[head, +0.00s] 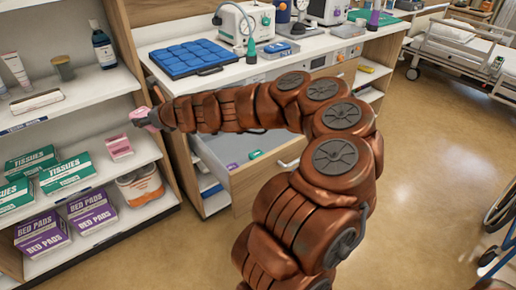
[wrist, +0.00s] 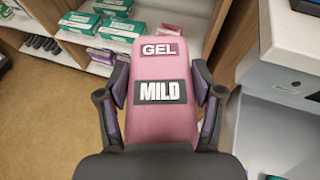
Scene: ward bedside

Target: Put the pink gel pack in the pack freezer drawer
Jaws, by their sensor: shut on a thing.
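The pink gel pack (wrist: 160,115), labelled GEL and MILD, is held between the fingers of my gripper (wrist: 160,88). In the head view the gripper (head: 158,118) is at the left, in front of the shelf unit, with the pink pack (head: 138,116) showing at its tip. An open drawer (head: 278,176) with a wooden front and pale inside is below the counter. A purple item and a green item lie in it. My arm hides part of it. In the wrist view a pale drawer interior (wrist: 280,130) shows at the right.
Shelves at the left hold tissue boxes (head: 68,173), bed pads (head: 92,212) and another pink box (head: 119,146). A blue pack tray (head: 190,57) and devices stand on the counter (head: 240,68). A bed (head: 460,45) and a wheelchair (head: 503,210) are at the right. The floor between is clear.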

